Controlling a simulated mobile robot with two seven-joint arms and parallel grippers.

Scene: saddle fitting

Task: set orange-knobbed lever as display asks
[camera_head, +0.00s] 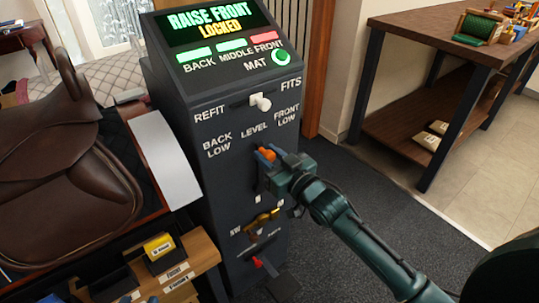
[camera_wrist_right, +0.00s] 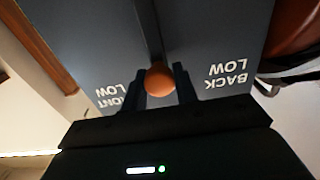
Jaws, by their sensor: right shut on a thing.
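The display (camera_head: 211,22) on the dark console reads RAISE FRONT and LOCKED. Below it the BACK and MIDDLE bars are green and the FRONT bar (camera_head: 264,36) is red. The orange-knobbed lever (camera_head: 266,153) is on the console's front, below the LEVEL label, with BACK LOW to the left and FRONT LOW to the right. My right gripper (camera_head: 269,160) is shut on the orange knob, which shows between its fingers in the right wrist view (camera_wrist_right: 160,77). The gripper partly hides the lever. My left gripper is not in view.
A white-knobbed lever (camera_head: 262,103) sits above, between REFIT and FITS. A brass-coloured handle (camera_head: 262,221) and a red-tipped lever (camera_head: 257,262) are lower on the console. A brown saddle (camera_head: 65,160) stands at left, a wooden workbench (camera_head: 430,50) at right.

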